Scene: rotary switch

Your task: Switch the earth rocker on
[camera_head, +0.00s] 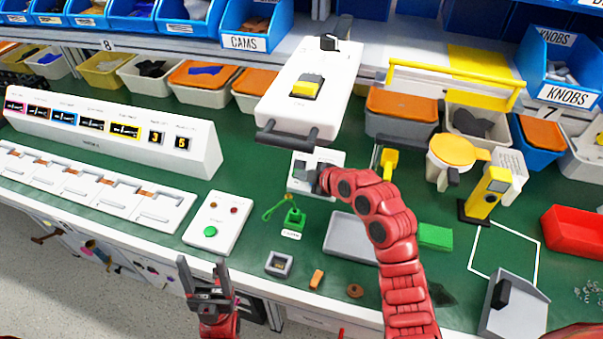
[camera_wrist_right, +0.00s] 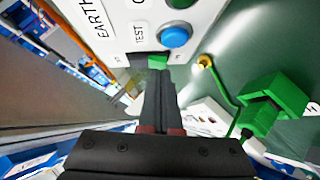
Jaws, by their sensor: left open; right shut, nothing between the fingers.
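The white box with the EARTH lettering (camera_wrist_right: 122,28) fills the top of the right wrist view, with a blue TEST button (camera_wrist_right: 175,35). A small green rocker-like part (camera_wrist_right: 157,62) sits at its lower edge, right at the tips of my right gripper (camera_wrist_right: 158,80). The fingers are shut and empty and partly cover it. Whether they touch it, and which way it is tipped, I cannot tell. In the head view the box (camera_head: 305,160) is partly hidden by my right gripper (camera_head: 321,181). My left gripper (camera_head: 205,290) is open and empty at the bench's front edge.
A green plug (camera_head: 294,218) with a cable lies in front of the box. A white panel with a green button (camera_head: 210,231) stands to the left. A large white unit with a yellow switch (camera_head: 307,88) is behind. A grey tray (camera_head: 350,238) lies to the right.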

